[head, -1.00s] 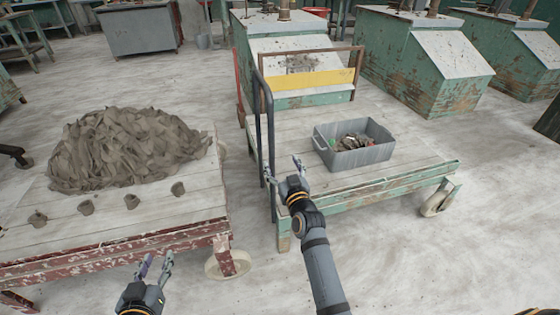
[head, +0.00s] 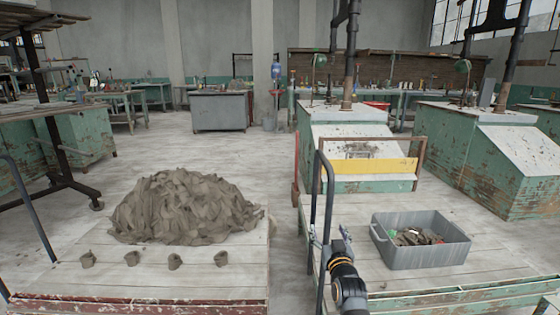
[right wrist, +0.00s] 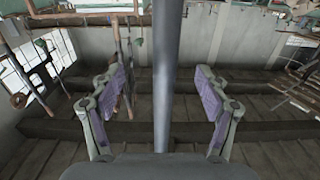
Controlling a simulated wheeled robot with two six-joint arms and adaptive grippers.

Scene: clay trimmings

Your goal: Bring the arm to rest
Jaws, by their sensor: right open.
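My right gripper (head: 328,238) is beside the dark bar handle (head: 329,200) of the right cart, left of the grey tub. In the right wrist view its two purple-padded fingers (right wrist: 160,75) stand wide apart and hold nothing. A grey upright bar (right wrist: 167,60) shows in the gap between them; I cannot tell whether it lies between the fingers or beyond them. My left gripper is out of view.
The grey tub (head: 420,253) holds mixed scraps on the right cart (head: 350,212). A large clay pile (head: 183,205) lies on the left cart (head: 60,270), with several small clay lumps along its front. Bare floor (head: 170,150) lies behind the left cart.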

